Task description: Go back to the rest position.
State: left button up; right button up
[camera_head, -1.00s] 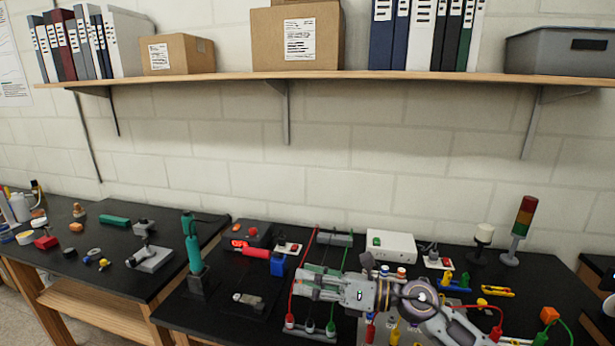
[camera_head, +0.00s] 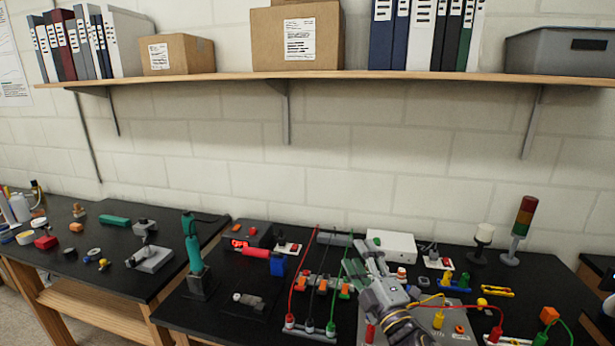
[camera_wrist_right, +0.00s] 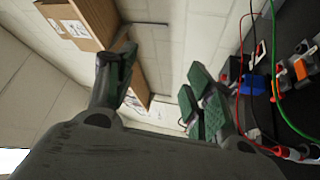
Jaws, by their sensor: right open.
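My right gripper (camera_head: 366,258) is over the right-hand bench, its grey arm coming in from the bottom edge. It points up and away toward the wall. In the right wrist view its dark green finger pads (camera_wrist_right: 160,92) are spread well apart with nothing between them. My left gripper is not in view.
A row of terminals with orange levers (camera_head: 323,285) and red, black and green leads lies left of my gripper. A white box (camera_head: 391,245) stands behind it. A signal tower (camera_head: 522,228) stands at right, a soldering iron holder (camera_head: 197,283) at left. A shelf (camera_head: 340,78) runs above.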

jog(key=s+d+f+m+g+h, duration=0.35)
jog(key=d+f+m, duration=0.2)
jog(key=f, duration=0.25)
jog(key=s+d+f+m+g+h, duration=0.35)
jog(key=f+m, duration=0.25)
jog(key=f, duration=0.2)
jog(key=s+f+m+g, duration=0.3)
jog(key=s+f+g, duration=0.2)
jog(key=s+f, duration=0.3)
jog(key=s+f+m+g, duration=0.2)
jog(key=s+f+g, duration=0.35)
jog(key=s, duration=0.55)
notch_tip(320, 180, down, 33)
jog(key=s, duration=0.3)
jog(key=s+d+f, duration=0.2)
jog(key=s+f, duration=0.7)
jog(key=s, duration=0.1)
jog(key=s+d+f+g, duration=0.1)
jog(key=s+d+f, duration=0.1)
jog(key=s+f, duration=0.8)
jog(key=shift+s+d+f+y, duration=0.3)
jog(key=shift+s+d, duration=0.1)
jog(key=shift+s, duration=0.4)
